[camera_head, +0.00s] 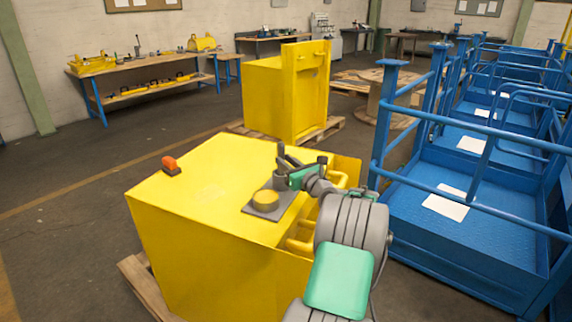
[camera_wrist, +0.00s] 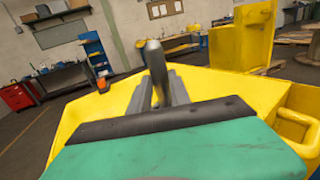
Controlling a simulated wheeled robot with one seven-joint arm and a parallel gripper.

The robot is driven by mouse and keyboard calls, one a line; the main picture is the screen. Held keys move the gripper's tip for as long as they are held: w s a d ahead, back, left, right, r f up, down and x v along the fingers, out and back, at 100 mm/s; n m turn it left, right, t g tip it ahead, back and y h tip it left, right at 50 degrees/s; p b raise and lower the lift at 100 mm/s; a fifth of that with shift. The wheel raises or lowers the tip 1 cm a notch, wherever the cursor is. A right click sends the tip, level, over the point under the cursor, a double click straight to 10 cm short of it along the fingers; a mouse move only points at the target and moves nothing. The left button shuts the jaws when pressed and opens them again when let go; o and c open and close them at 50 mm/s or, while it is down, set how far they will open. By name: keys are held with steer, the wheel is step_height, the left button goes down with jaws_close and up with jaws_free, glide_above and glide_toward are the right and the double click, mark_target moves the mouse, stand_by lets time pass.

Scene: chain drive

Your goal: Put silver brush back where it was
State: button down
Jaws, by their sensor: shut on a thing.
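The silver brush (camera_wrist: 156,62) shows in the wrist view as a grey rounded shape standing between my fingers; its far end is hidden. My gripper (camera_wrist: 162,88) is shut on it. In the head view my gripper (camera_head: 284,163) is above the back right part of the yellow cabinet top, over a grey mat (camera_head: 256,209). A dark grey cylinder (camera_head: 279,183) stands on the mat just below my gripper. I cannot tell whether the brush touches it.
A yellow round thing (camera_head: 265,199) sits on the mat. Blue railed platforms (camera_head: 470,200) stand to the right. The cabinet top's left half is mostly clear.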

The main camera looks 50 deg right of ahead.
steer(key=c, duration=1.2)
jaws_free()
